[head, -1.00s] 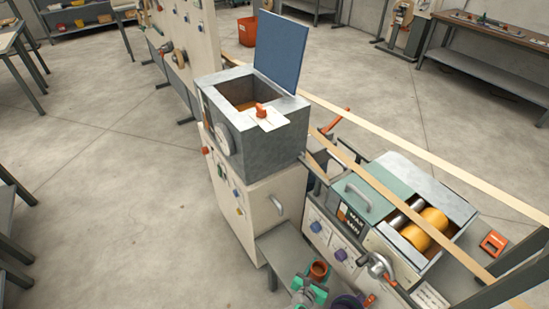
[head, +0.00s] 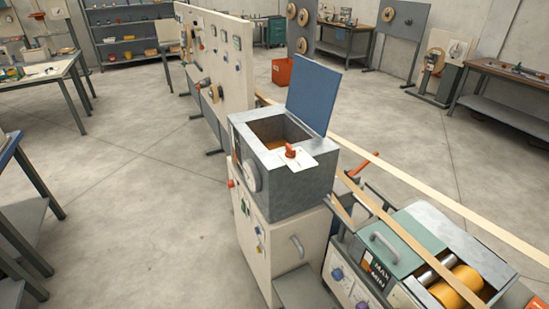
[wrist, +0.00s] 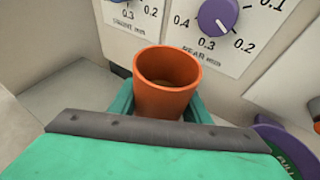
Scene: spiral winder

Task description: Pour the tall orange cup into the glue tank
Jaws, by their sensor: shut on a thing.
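The tall orange cup (wrist: 167,88) stands upright between the teal fingers of my gripper (wrist: 163,106) in the wrist view. My gripper is shut on its sides. A darker surface shows inside the cup; I cannot tell how full it is. The glue tank (head: 300,190) is a grey metal box on a cream cabinet in the head view. Its blue lid (head: 313,95) stands open, and amber-brown material shows inside its opening. My gripper and the cup are outside the head view now.
An orange-red knob (head: 290,151) on a white plate sits at the tank's front rim. A green-covered roller unit (head: 395,245) stands to the right, with pale strips running past. A panel with dials (wrist: 215,20) is close behind the cup. Open floor lies left.

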